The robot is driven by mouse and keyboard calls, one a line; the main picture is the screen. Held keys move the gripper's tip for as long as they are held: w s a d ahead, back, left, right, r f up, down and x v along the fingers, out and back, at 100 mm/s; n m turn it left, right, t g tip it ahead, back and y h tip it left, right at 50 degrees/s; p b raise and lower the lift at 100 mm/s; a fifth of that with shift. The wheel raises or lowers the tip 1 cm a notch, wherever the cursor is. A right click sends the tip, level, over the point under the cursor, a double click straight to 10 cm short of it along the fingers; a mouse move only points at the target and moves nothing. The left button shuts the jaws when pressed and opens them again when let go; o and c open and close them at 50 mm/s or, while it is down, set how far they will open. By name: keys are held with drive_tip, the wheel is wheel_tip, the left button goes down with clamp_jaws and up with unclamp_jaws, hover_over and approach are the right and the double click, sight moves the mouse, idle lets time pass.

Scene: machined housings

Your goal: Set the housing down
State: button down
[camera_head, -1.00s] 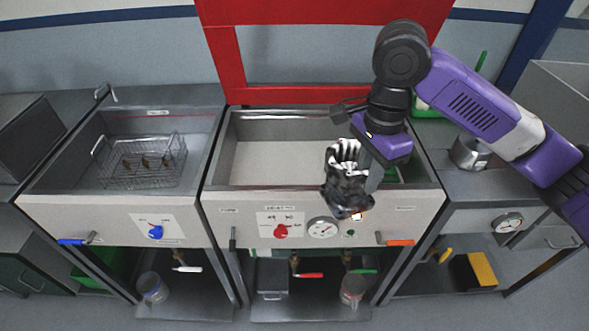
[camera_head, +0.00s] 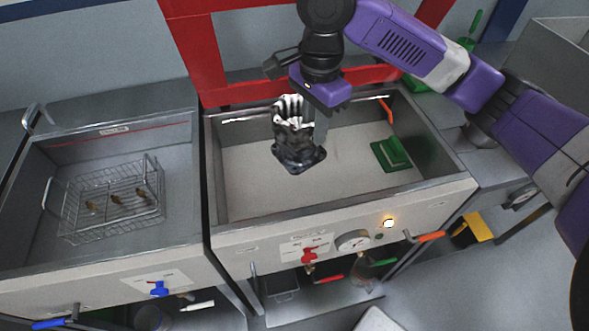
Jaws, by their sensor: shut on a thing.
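The housing (camera_head: 298,152) is a dark grey machined part with a flanged base and a shiny ribbed upper part. My gripper (camera_head: 302,128) is shut on it near its upper right side. The housing hangs upright in front of the open middle basin (camera_head: 232,215), seen over its pale floor. I cannot tell exactly how far its base is above the floor. The gripper's fingertips are partly hidden by the housing.
A green block (camera_head: 391,154) lies at the right of the middle basin, near an orange handle (camera_head: 387,109). A wire basket (camera_head: 110,200) with small brownish parts sits in the left basin. A red frame (camera_head: 195,50) stands behind. The middle basin's left floor is clear.

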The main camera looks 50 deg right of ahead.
wheel_tip(320, 180, down, 20)
drive_tip(key=b, duration=0.1)
drive_tip(key=shift+r, duration=0.2)
idle(0.3)
drive_tip(key=shift+w+f, duration=0.1)
drive_tip(key=shift+f, duration=0.05)
drive_tip(key=c, duration=1.3)
unclamp_jaws()
drive_tip(key=shift+c, duration=0.2)
